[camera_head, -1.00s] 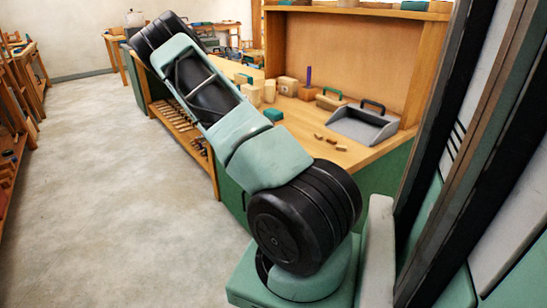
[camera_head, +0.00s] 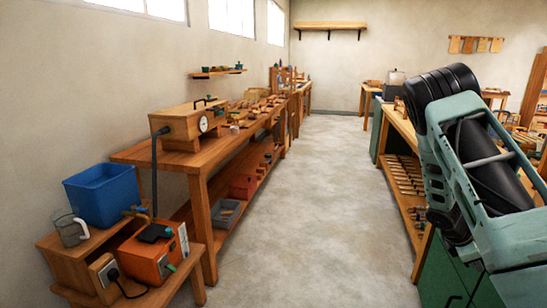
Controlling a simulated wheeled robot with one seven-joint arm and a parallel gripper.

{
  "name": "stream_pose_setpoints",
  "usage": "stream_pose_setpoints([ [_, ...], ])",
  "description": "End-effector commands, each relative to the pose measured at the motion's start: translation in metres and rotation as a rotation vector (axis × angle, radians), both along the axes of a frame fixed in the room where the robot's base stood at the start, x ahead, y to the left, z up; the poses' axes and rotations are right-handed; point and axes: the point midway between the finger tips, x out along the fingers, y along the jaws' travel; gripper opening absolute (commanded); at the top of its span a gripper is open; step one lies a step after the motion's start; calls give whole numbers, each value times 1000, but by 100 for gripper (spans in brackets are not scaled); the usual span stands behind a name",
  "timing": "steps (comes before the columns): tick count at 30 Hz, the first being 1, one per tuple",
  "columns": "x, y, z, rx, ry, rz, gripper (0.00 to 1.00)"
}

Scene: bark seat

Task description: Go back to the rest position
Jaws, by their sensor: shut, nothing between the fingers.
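My arm shows at the right of the head view, raised, with its dark elbow at the top and its pale green link running down toward the lower right. My gripper cannot be made out. A small dark part shows beside the link's left edge, too unclear to name. No held thing is in sight.
A long wooden workbench (camera_head: 160,155) runs along the left wall, with a blue bin (camera_head: 103,195) and an orange box (camera_head: 150,252) near the front. A second bench (camera_head: 402,128) stands at right behind my arm. The grey floor (camera_head: 320,200) between them is clear.

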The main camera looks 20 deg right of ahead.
Motion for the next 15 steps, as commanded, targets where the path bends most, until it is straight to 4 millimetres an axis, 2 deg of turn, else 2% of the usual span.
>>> stream_pose_setpoints([
  [1,20,31,7,24,-61,-15,0],
  [3,42,77,16,64,-141,-48,0],
  [7,71,166,37,152,-263,-106,0],
  [11,81,257,63,249,-349,-155,0],
  [15,70,354,95,358,-407,-196,0],
])
